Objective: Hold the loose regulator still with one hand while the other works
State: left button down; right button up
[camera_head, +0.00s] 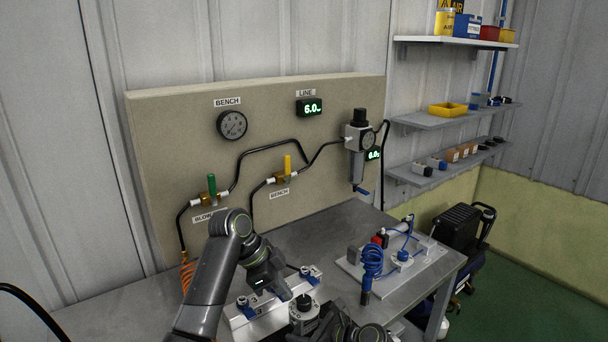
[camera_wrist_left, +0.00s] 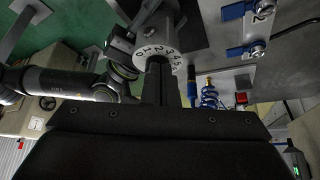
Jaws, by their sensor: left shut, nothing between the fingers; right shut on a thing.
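The loose regulator (camera_head: 303,308) is a silver cylinder with a dark top at the bench's front edge. In the left wrist view its numbered dial (camera_wrist_left: 157,50) faces the camera. My left gripper (camera_head: 284,291) is shut and empty, just up and left of the regulator. In the left wrist view its closed fingertips (camera_wrist_left: 160,66) overlap the dial's edge; I cannot tell whether they touch. My right gripper (camera_head: 330,318) is shut on the regulator from the lower right. Its fingers are mostly hidden in the head view.
A pale plate with blue clamps (camera_head: 246,309) lies beside the regulator. A plate with a blue coiled hose (camera_head: 372,262) stands to the right. The back panel (camera_head: 290,110) carries a gauge (camera_head: 232,124), valves and a mounted regulator (camera_head: 358,140). The bench middle (camera_head: 320,232) is clear.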

pick_arm(q)
notch_tip(320, 180, up, 4)
jog(key=shift+r, duration=0.2)
dwell(0.3)
pick_arm(e)
jog(key=o, duration=1.4)
pick_arm(q)
notch_tip(320, 180, up, 5)
jog(key=p, duration=0.4)
jog(key=shift+f+p, duration=0.1)
jog(key=shift+p, duration=0.3)
pick_arm(e)
jog(key=w+a+r+v, duration=0.1)
jog(key=r+v, duration=0.2)
jog(key=v, duration=1.5)
jog(key=shift+s+d+r, duration=0.15)
jog(key=shift+s+r, duration=0.05)
jog(key=shift+r, duration=0.1)
